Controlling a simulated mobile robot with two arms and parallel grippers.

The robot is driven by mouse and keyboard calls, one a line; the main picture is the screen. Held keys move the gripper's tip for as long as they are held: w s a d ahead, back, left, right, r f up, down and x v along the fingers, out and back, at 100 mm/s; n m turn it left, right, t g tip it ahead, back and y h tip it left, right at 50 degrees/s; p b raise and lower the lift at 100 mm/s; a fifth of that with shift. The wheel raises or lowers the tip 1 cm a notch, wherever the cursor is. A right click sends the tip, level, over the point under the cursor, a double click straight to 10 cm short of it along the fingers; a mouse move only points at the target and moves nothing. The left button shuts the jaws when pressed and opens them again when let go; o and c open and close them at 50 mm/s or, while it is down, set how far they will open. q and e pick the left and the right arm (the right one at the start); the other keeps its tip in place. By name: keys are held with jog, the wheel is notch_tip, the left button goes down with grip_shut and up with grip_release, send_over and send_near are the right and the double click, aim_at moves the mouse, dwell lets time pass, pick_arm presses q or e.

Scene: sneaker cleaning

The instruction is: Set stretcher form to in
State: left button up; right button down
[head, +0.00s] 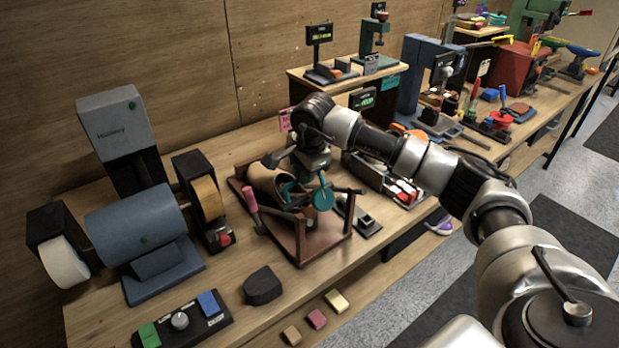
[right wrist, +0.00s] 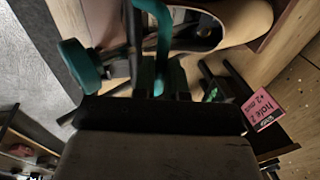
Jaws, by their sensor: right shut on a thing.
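A shoe stretcher stands in a brown wooden frame (head: 300,246) on the bench. A tan shoe (head: 262,182) lies in the frame, its opening showing teal parts; it also shows at the top of the right wrist view (right wrist: 240,20). The teal stretcher form (right wrist: 163,35) reaches from the shoe opening to my right gripper (head: 316,177), which is shut on it. A teal round knob (head: 323,199) is beside the fingers, and in the right wrist view (right wrist: 80,65). The fingers hide part of the grip, and how deep the form sits is unclear. My left gripper is not in view.
A blue-grey polishing machine (head: 137,222) stands at the left, with a button panel (head: 180,321) before it. A dark block (head: 262,287) and small coloured blocks (head: 317,319) lie near the front edge. A pink label (right wrist: 262,106) is near the gripper. Tools crowd the right.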

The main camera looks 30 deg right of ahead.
jog(key=shift+w+f, duration=0.2)
jog(key=shift+w, duration=0.15)
jog(key=c, duration=1.5)
grip_release()
jog(key=o, duration=0.3)
jog(key=shift+w+f, duration=0.1)
jog(key=shift+w, duration=0.1)
jog(key=shift+o, duration=0.2)
jog(key=shift+s, duration=0.1)
